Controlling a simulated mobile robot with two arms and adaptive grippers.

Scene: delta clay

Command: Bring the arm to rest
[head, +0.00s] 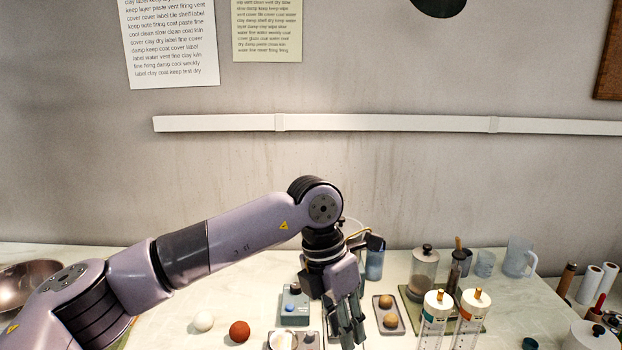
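My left arm comes in from the left, bends at a raised elbow joint and points down over the counter. Its gripper (352,332) hangs in front of the work area, fingers downward, between a small blue device (295,306) and a grey tray (398,326) with two round balls. The fingers look close together, seen from behind and the side, so their opening is unclear. I see nothing held between them. My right gripper is not in view.
A white ball (203,321) and a reddish-brown ball (239,331) lie on the pale counter (240,285). Right of the gripper stand a lidded jar (424,270), two white bottles with orange tips (436,318) and a clear pitcher (518,257). A metal bowl (28,282) is far left.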

